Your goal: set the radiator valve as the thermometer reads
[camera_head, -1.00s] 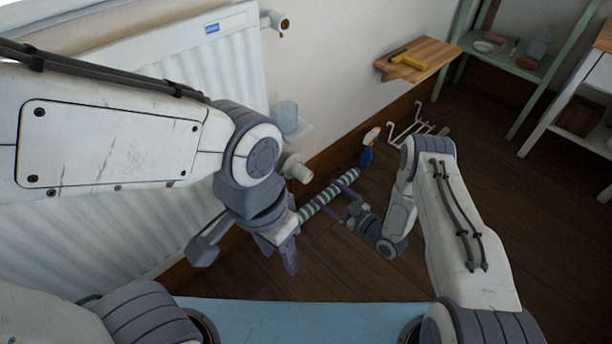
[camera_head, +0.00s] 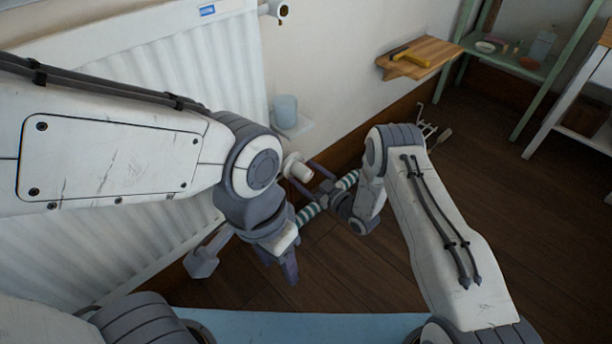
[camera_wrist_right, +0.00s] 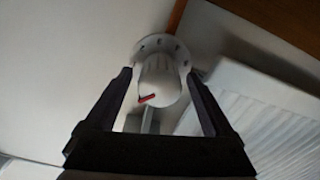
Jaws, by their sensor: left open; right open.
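The white radiator valve (camera_head: 297,168) sticks out beside the right end of the white ribbed radiator (camera_head: 175,75). In the right wrist view the valve knob (camera_wrist_right: 158,78) shows a red pointer mark, with a round holed collar (camera_wrist_right: 160,45) behind it. My right gripper (camera_head: 308,182) is open close to the valve; in the wrist view its fingers (camera_wrist_right: 158,76) stand on either side of the knob, seemingly apart from it. My left gripper (camera_head: 245,264) is open and empty, lower left of the valve, before the radiator. I cannot make out a thermometer or its reading.
A pale cup-like object (camera_head: 286,108) sits on a small ledge above the valve. A wooden wall shelf (camera_head: 425,55) holds a yellow-handled tool. A green rack (camera_head: 520,65) stands at the back right.

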